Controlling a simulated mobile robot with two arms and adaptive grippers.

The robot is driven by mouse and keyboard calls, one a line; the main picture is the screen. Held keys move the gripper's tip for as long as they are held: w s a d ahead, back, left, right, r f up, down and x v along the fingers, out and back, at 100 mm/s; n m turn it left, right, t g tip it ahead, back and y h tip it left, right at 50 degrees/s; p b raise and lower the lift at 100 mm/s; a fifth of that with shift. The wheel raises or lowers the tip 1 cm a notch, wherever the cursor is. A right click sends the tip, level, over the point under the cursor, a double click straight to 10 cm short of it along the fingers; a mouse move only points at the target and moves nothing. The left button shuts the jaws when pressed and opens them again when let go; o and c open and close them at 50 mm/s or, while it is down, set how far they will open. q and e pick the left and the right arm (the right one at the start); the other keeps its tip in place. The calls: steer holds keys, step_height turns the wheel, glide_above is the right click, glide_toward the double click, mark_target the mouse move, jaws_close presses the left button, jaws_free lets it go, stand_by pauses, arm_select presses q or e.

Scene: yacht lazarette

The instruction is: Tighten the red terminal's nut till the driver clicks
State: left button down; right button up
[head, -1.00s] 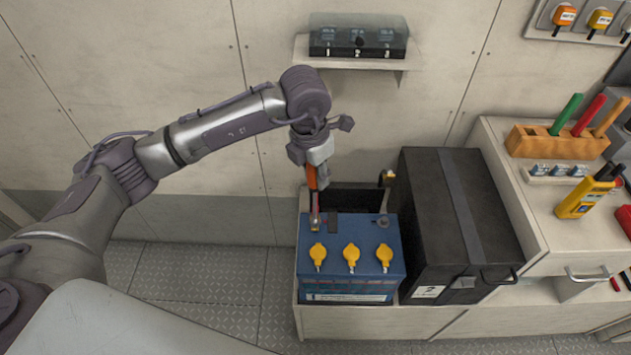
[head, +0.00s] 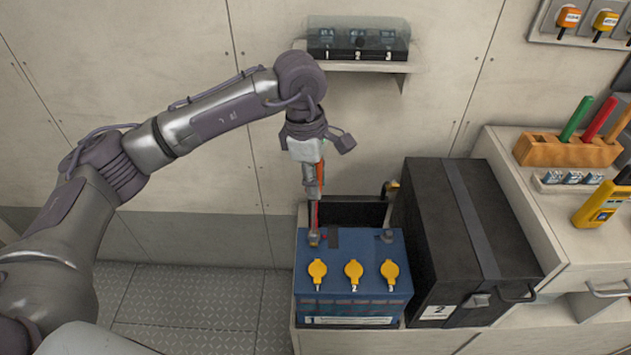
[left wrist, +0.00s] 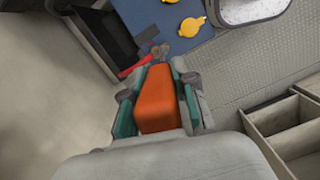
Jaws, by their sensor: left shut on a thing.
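My left gripper (head: 313,180) is shut on an orange-handled driver (left wrist: 158,100), above the back left corner of the blue battery (head: 340,262). The driver points down, and its lower end meets or nearly meets the red terminal (head: 314,238), where a red cable (head: 313,215) comes in. In the left wrist view the handle lies between the two jaws, with the terminal (left wrist: 160,53) just beyond it. The nut is too small to make out, and I cannot tell whether the driver is seated on it. My right gripper is not in view.
The battery has several yellow caps (head: 353,270) and a second terminal (head: 387,236) with a dark cable at back right. A black box (head: 440,225) stands close on the right. A shelf with a covered switch panel (head: 358,40) is on the wall behind.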

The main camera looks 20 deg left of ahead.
arm_select(q)
steer(key=shift+r, duration=0.5)
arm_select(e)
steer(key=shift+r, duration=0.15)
arm_select(q)
steer(key=shift+r+p, duration=1.4)
steer(key=shift+r, duration=1.15)
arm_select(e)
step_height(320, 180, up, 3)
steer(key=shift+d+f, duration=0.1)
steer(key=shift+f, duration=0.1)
arm_select(q)
steer(key=s+a+f+m, duration=0.2)
steer(key=s+f+m, duration=0.1)
steer(key=s+m, duration=0.4)
steer(key=s+a+f+m+g+y+p, duration=0.1)
steer(key=s+a+f+m, duration=0.1)
steer(key=s+m, duration=0.5)
steer(key=f+m, duration=0.1)
steer(key=m, duration=0.3)
steer(key=shift+a+f, duration=0.15)
steer(key=shift+a, duration=0.1)
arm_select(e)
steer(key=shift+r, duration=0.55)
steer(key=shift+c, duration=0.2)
